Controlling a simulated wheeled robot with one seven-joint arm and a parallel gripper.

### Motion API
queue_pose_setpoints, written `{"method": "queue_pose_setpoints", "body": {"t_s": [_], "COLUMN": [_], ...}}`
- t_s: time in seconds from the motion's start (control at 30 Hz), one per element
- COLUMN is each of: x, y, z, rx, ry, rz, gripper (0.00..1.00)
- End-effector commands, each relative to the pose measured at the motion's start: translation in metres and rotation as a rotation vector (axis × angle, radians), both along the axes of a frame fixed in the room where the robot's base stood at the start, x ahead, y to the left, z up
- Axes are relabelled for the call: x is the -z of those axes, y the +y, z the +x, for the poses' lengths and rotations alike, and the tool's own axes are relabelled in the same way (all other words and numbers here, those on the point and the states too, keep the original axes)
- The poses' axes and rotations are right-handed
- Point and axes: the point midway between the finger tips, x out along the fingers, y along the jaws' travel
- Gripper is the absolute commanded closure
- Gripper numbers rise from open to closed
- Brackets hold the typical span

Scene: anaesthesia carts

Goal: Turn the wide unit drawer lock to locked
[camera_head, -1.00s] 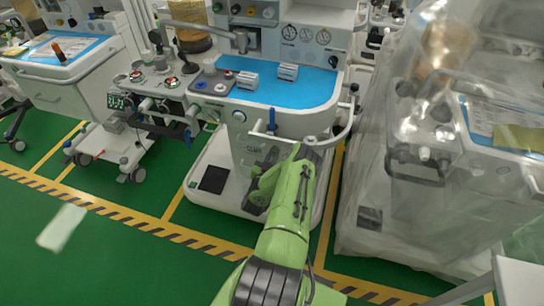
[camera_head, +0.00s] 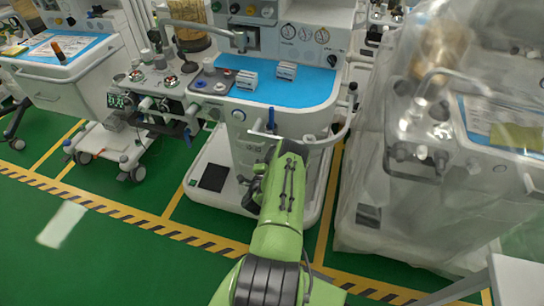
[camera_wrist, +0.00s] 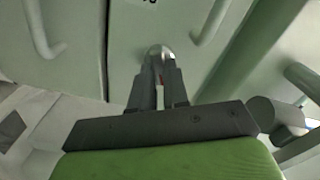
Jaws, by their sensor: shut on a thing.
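In the head view, the wide unit (camera_head: 290,118) is the middle white cart with a blue top. My green arm reaches its front, and the arm hides the lock there.
A plastic-covered cart (camera_head: 440,180) stands close on the right. Another cart (camera_head: 75,75) stands at the left. Pale handles (camera_wrist: 210,22) flank the lock in the wrist view.

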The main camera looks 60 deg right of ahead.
Motion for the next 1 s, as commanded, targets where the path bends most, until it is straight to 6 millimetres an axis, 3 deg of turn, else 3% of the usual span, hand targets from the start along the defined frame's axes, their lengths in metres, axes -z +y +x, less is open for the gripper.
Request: {"method": "queue_pose_setpoints", "body": {"t_s": [0.5,1.0], "x": [0.0021,0.0025], "y": [0.0000,0.0002], "z": [-0.0004,-0.0003], "rx": [-0.001,-0.001], "ry": [-0.376,-0.476], "rz": [0.060,0.077], "gripper": [1.00,1.00]}}
